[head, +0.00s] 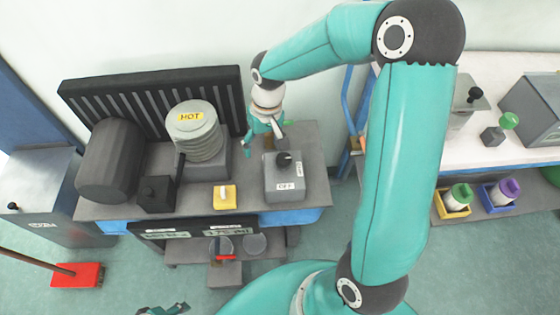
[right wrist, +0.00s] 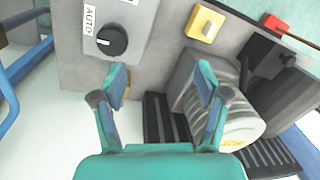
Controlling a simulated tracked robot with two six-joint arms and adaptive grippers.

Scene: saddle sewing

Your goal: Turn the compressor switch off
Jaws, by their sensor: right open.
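The switch is a black rotary knob (head: 284,160) on a grey box (head: 284,190) at the bench's right end. The box has white labels; one seems to read OFF in the head view. In the right wrist view the knob (right wrist: 111,40) has a pale mark on its left side, near the AUTO label (right wrist: 90,19). My right gripper (head: 263,140) is open and empty, just behind and left of the knob. In the right wrist view its fingertips (right wrist: 162,76) are spread, apart from the knob. A small part of my left gripper (head: 165,309) shows at the bottom edge; its jaws are unclear.
A ribbed grey cylinder (head: 197,140) marked HOT stands left of the right gripper. A yellow switch block (head: 225,196), a black box with lever (head: 157,193) and a dark tank (head: 109,160) share the bench. A red broom (head: 78,275) lies on the floor left.

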